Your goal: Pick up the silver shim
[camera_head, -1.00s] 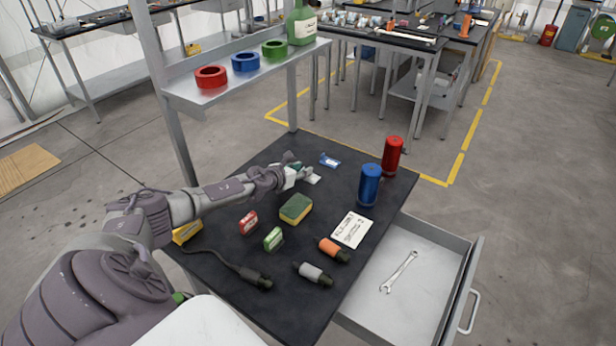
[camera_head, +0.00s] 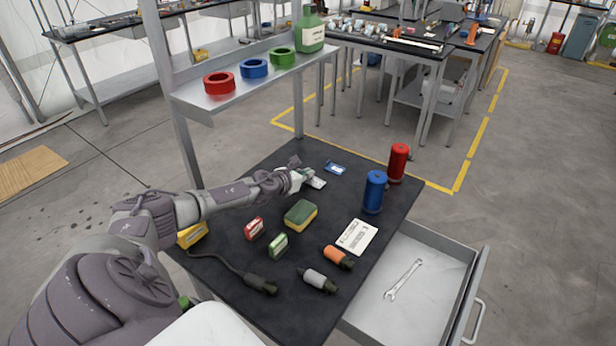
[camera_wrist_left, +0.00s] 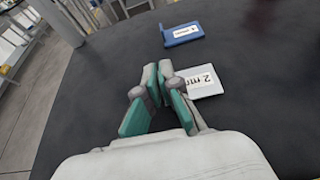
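The silver shim is a small flat light plate (camera_head: 318,184) lying on the dark tabletop near its back. In the left wrist view the silver shim (camera_wrist_left: 207,79) bears a "2 m…" label and lies just right of my fingertips. The right finger hides its left edge. My left gripper (camera_head: 300,178) is low over the table beside it. In the left wrist view my left gripper (camera_wrist_left: 157,68) has its fingertips close together, with a narrow gap and no shim visible between them. Whether a finger touches the shim cannot be told. My right gripper is not in view.
A blue shim (camera_head: 335,168) lies just behind. A sponge (camera_head: 300,215), a red box (camera_head: 254,228), a green box (camera_head: 278,244), a blue canister (camera_head: 374,192) and a red canister (camera_head: 398,162) stand on the table. A shelf (camera_head: 230,98) overhangs the left back. An open drawer (camera_head: 430,290) projects right.

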